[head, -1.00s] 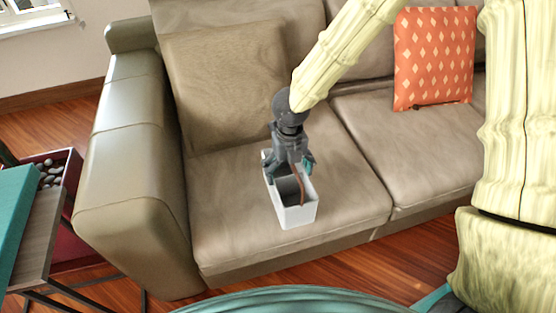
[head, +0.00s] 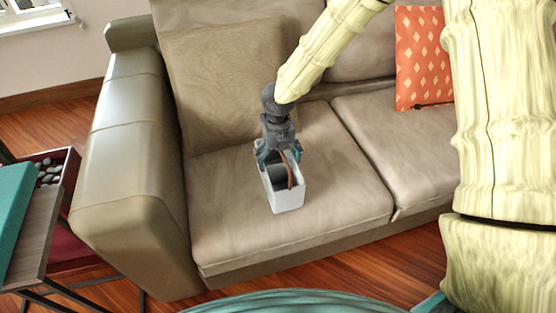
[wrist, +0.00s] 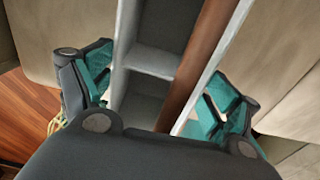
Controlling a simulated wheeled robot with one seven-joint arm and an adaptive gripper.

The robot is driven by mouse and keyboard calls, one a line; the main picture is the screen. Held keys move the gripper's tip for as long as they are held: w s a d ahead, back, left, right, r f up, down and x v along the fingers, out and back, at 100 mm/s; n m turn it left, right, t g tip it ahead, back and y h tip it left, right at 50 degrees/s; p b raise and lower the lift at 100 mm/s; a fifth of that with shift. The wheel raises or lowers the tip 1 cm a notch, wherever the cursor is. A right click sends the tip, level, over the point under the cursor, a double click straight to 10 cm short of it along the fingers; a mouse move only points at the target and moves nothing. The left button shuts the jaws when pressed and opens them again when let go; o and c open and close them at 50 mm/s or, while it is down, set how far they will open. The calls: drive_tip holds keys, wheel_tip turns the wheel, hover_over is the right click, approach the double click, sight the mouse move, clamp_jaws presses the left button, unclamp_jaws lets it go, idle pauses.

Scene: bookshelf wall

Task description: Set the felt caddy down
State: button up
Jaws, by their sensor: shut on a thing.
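The felt caddy (head: 287,200) is a light grey open box with a brown strap-like handle (head: 290,171). In the head view it is at the left seat cushion of the sofa, upright; whether its base touches the cushion I cannot tell. My gripper (head: 276,158) is over the caddy's far end, pointing down, and shut on it. In the wrist view the caddy (wrist: 151,62) runs between my two teal-padded fingers, with a grey divider inside and the brown handle (wrist: 206,55) along it. The fingertips are partly hidden.
The beige sofa (head: 240,235) has a left armrest (head: 130,160), a large tan back cushion (head: 225,85) and an orange patterned pillow (head: 418,60). A side table (head: 38,225) with a teal item stands at the left. The seat around the caddy is clear.

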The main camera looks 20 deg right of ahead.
idle(0.3)
drive_tip(key=o, duration=1.3)
drive_tip(key=shift+c, duration=0.2)
wheel_tip(320, 180, up, 12)
drive_tip(key=shift+r+p, duration=0.1)
drive_tip(key=shift+p, duration=1.1)
